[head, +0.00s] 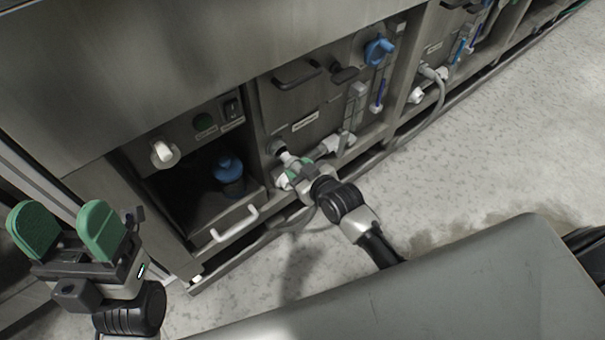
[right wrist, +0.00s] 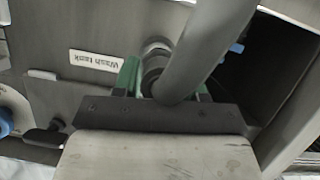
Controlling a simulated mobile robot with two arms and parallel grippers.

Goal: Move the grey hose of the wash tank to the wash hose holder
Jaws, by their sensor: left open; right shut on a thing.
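My right gripper (head: 290,175) is at the front of the machine, below the small label plate, with its green fingers shut on the end of the grey hose. In the right wrist view the thick grey hose (right wrist: 200,45) runs up from between the fingers (right wrist: 165,85). A round metal fitting shows just behind it; I cannot tell whether the hose still touches it. The "Wash tank" label (right wrist: 96,61) is beside it. My left gripper (head: 70,235) is open and empty at the far left, away from the machine. I cannot make out the wash hose holder for certain.
An open compartment holds a blue-capped container (head: 229,172), with a white drawer handle (head: 234,223) below. A white knob (head: 164,153) is at left, a blue valve handle (head: 379,51) at upper right. A pale fitting (head: 336,143) sits right of my right gripper. The floor (head: 500,150) is clear at right.

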